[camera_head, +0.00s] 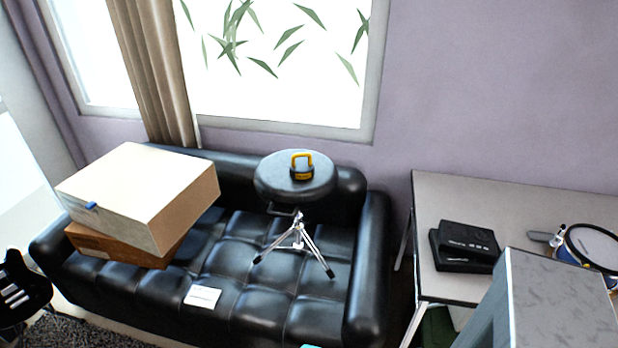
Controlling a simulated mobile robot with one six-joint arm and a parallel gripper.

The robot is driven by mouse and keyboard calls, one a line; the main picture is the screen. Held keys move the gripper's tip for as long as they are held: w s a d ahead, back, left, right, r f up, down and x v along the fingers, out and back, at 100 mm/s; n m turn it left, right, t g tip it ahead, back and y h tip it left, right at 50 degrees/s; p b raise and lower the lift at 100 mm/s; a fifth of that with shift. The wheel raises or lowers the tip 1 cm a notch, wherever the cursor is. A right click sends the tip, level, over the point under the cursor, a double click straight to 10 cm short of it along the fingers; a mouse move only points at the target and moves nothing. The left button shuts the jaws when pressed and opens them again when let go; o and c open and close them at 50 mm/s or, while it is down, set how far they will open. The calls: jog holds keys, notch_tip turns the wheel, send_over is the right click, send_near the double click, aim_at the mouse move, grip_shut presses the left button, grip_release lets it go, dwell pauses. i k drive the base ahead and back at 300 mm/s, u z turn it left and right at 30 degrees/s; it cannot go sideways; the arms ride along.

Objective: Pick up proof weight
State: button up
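The likely proof weight (302,172) is a small dark block with a yellow loop handle on top. It stands upright on the round black seat of a stool (266,182). The stool has a chrome tripod base, and its feet appear to rest on the black sofa. My gripper is not in view.
The black tufted sofa (262,318) carries stacked boxes (140,190) at left and a white card (202,296). A table (520,200) at right holds black devices (465,245) and a drum (592,248). A tall grey block (555,300) stands at front right.

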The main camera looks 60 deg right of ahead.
aim_at(299, 169)
jog(key=u, duration=0.3)
jog(key=k, duration=0.15)
jog(key=z, duration=1.95)
jog(key=k, duration=0.9)
jog(key=u, duration=0.2)
jog(key=i, duration=0.75)
